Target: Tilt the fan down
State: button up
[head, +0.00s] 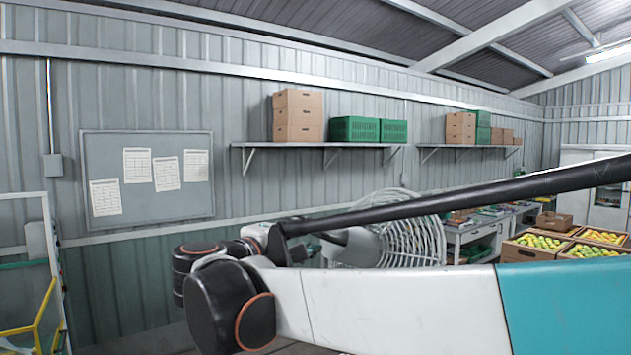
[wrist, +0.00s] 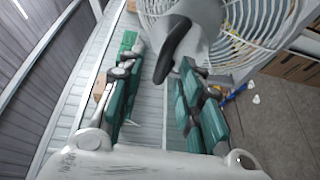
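The fan has a round pale wire cage (head: 413,238) and a grey motor housing (head: 358,247) in the head view, behind my arm, which hides its lower part. In the wrist view the cage (wrist: 258,28) fills the top right. A dark grey handle (wrist: 174,45) sticks out from the fan's grey body towards my gripper. My gripper (wrist: 160,70) is open, with its teal-padded fingers spread apart. The handle's end lies between the fingertips in the picture, with a gap on the left. I see no clear contact; the depth between them is hard to tell.
Wall shelves hold cardboard boxes (head: 298,115) and green crates (head: 354,129).

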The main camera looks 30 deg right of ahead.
jog(key=v, duration=0.7)
jog(key=shift+w, duration=0.35)
jog(key=shift+a, duration=0.15)
jog(key=s+d+f+g+y+b, duration=0.1)
jog(key=s+f+y+b, duration=0.1)
jog(key=f+b, duration=0.5)
jog(key=s+d+f+y+b, duration=0.2)
jog(key=f+b, duration=0.1)
jog(key=f, duration=0.9)
jog(key=s+a+f+m+y+b, duration=0.1)
jog(key=s+a+f+y+b, duration=0.2)
jog(key=f+b, duration=0.5)
jog(key=s+a+f+m+y+b, duration=0.2)
jog(key=f+b, duration=0.7)
jog(key=f, duration=1.3)
jog(key=s+a+f+m+y+b, duration=0.1)
jog(key=s+a+f+y+b, duration=0.4)
jog(key=f+b, duration=0.4)
notch_tip(320, 180, down, 7)
jog(key=shift+s+a+r+m+t+y, duration=0.25)
jog(key=shift+s+m+t+y, duration=0.15)
jog(key=shift+s+y, duration=0.55)
